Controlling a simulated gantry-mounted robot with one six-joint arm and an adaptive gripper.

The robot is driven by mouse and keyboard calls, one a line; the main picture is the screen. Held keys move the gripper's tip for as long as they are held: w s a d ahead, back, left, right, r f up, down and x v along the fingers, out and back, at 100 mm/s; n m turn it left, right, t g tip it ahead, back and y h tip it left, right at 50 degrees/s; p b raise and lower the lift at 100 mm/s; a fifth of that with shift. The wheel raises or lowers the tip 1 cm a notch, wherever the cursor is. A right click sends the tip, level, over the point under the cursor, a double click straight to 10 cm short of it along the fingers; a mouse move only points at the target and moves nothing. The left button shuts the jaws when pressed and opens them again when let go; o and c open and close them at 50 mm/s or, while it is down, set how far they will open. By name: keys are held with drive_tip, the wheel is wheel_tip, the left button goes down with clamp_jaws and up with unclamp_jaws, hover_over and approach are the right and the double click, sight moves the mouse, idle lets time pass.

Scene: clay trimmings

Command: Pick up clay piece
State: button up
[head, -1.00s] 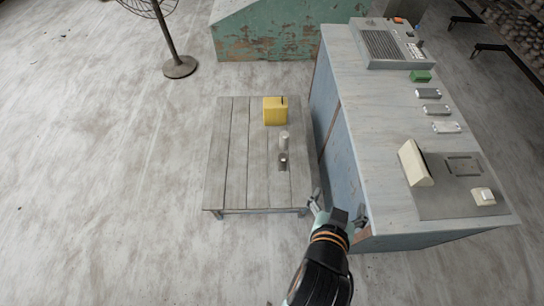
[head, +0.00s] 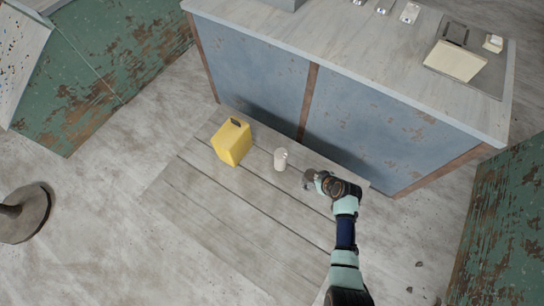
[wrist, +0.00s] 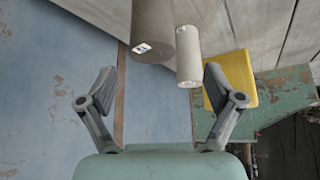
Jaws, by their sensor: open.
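In the head view this darker cylinder (head: 308,180) is partly hidden by my gripper. A paler cylinder (head: 281,160) stands to its left; it also shows in the wrist view (wrist: 188,55). I cannot tell which object is the clay piece.
A yellow container (head: 231,142) stands left of the cylinders. The blue-grey cabinet (head: 255,68) rises close behind the table. On its top are a cream block (head: 455,61) and a small cream piece (head: 494,43). The table's front left is clear.

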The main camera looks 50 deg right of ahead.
sight(313, 177)
drive_tip(key=shift+s+d+f, duration=0.1)
drive_tip(key=shift+s+d, duration=0.05)
drive_tip(key=shift+s, duration=0.05)
drive_tip(key=shift+d+f+b, duration=0.35)
drive_tip(key=shift+f+b, duration=0.1)
drive_tip(key=shift+f, duration=0.15)
drive_tip(key=shift+d+f+b, duration=0.3)
drive_tip(key=shift+f+b, duration=0.1)
drive_tip(key=shift+f, duration=0.15)
drive_tip(key=shift+w, duration=0.25)
drive_tip(key=b+x, duration=0.4)
drive_tip(key=x, duration=0.1)
drive_tip(key=shift+a, duration=0.25)
drive_tip(key=shift+w, duration=0.15)
drive_tip(key=shift+r, duration=0.1)
clamp_jaws()
